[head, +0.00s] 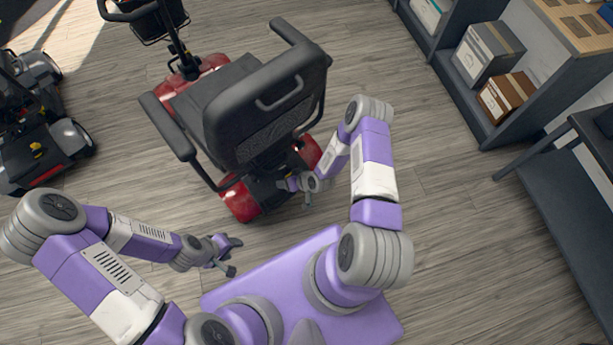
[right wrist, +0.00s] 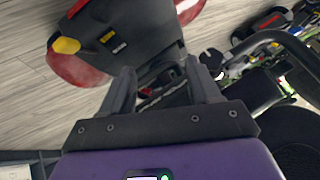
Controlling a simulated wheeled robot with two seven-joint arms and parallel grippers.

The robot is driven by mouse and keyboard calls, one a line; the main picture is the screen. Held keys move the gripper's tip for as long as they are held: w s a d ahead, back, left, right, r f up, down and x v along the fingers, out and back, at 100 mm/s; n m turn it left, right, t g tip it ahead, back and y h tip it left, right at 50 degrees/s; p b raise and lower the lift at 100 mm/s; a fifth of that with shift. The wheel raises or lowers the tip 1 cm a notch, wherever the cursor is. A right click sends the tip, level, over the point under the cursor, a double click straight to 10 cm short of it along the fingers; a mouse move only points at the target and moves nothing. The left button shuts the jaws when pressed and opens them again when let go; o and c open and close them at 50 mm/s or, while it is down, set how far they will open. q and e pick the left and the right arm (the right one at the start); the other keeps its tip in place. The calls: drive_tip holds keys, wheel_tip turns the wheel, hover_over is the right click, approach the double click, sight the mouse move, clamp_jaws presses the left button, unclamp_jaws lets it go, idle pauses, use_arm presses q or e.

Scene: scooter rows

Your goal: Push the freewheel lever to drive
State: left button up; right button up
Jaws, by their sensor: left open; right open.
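A red and black mobility scooter (head: 262,110) stands with its rear and seat back toward me. In the right wrist view, a yellow knob (right wrist: 66,45), which looks like the freewheel lever, sticks out from its dark rear cover (right wrist: 125,35). The knob is up and left of my right gripper (right wrist: 163,88), apart from the fingers. That gripper is open, with dark scooter parts visible beyond the fingers. In the head view my right gripper (head: 296,184) is at the scooter's rear, and I cannot make out the lever there. My left gripper (head: 230,256) is open and empty over the floor.
Another dark scooter (head: 38,145) stands at the left. Shelving (head: 505,115) with cardboard boxes (head: 506,97) is at the upper right, and a dark bench (head: 560,215) is at the right. The wooden floor between scooter and shelving is clear.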

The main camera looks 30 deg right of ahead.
drive_tip(key=d+f+n+t+h+b, duration=0.3)
drive_tip(key=d+f+t, duration=0.4)
drive_tip(key=d+f, duration=0.8)
drive_tip(key=shift+n+y, duration=0.3)
drive_tip(key=shift+y, duration=0.5)
drive_tip(key=w+a+f+b, duration=0.2)
drive_tip(key=w, duration=0.1)
drive_tip(key=w+f+b, duration=0.1)
drive_tip(key=w+f, duration=0.1)
drive_tip(key=shift+a, duration=0.4)
drive_tip(key=shift+w+a, duration=0.1)
drive_tip(key=shift+w, duration=0.35)
clamp_jaws()
